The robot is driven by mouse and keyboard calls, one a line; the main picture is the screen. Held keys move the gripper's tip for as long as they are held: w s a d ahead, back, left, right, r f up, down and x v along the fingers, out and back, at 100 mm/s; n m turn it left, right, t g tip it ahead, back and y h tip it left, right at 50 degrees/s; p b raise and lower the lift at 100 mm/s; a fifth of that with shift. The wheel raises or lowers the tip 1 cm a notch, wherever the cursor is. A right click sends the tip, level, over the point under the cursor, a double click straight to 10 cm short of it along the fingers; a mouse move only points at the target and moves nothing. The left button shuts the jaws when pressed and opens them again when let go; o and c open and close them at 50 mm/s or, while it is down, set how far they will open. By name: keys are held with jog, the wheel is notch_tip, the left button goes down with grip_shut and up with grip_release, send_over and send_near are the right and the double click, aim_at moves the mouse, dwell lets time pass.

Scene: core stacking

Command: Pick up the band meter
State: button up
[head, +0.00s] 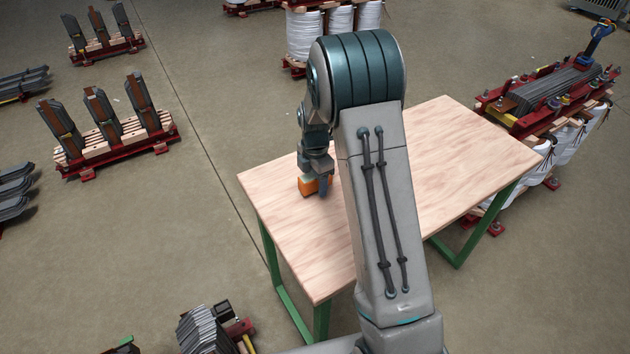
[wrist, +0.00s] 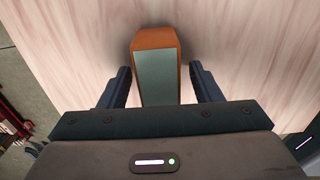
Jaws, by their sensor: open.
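The band meter (wrist: 157,76) is an orange block with a grey-green face, seen between my gripper's fingers in the wrist view. In the head view the orange band meter (head: 308,187) sits on the wooden table near its left side. My gripper (wrist: 160,80) is open, with one dark finger on each side of the meter and a small gap showing on both sides. In the head view my gripper (head: 316,178) is low over the table at the meter, partly covering it. The near end of the meter is hidden behind the gripper body.
The table (head: 440,150) has a pale wood top and green legs, and its visible top is otherwise clear. My arm hides its middle. A red rack with metal parts (head: 545,92) stands beyond its right side. Pallets with dark parts (head: 118,130) stand on the floor at left.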

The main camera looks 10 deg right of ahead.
jog(key=shift+f, duration=0.25)
dwell(0.4)
jog(key=c, duration=1.2)
